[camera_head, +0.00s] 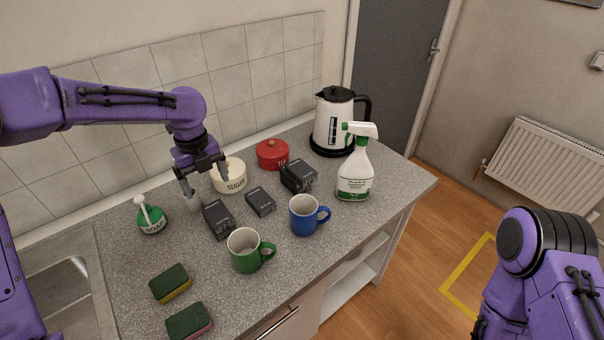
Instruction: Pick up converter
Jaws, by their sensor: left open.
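Several dark grey, box-shaped converters are on the speckled countertop: one (219,219) at the left, a smaller one (261,202) in the middle, and a dark pair or cluster (298,176) at the back right. My left gripper (207,196) points down with its fingers spread, just behind and above the left converter. I see nothing held between the fingers. I cannot tell whether a finger touches that converter. My right arm shows at the lower right, but its gripper is not in the picture.
A sugar pot (231,177) stands close to my left gripper, with a red pot (272,153) behind. A green mug (247,250), blue mug (305,214), spray bottle (355,178), kettle (333,122), soap dispenser (151,219) and two sponges (171,283) surround the converters. A sink (69,287) is at left.

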